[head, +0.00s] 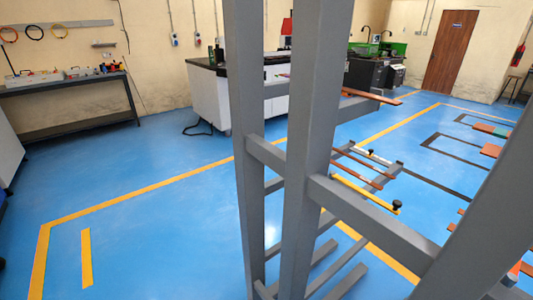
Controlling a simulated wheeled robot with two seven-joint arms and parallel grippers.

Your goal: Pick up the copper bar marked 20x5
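Several copper-coloured bars rest on a grey metal rack (305,130) that stands close in front of me. One flat bar (371,96) lies high on the rack, partly behind a post. Thin bars (358,167) lie lower, behind the posts. More copper-coloured pieces (491,129) show at the right. No 20x5 marking is readable on any bar, so I cannot tell which one it is. Neither of my grippers is in view.
The rack's posts and beams block the middle and right. A yellow rod with a black knob (366,193) sits on it. A white machine cabinet (222,98) stands behind. A workbench (66,84) is at the far left. The blue floor at left is clear.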

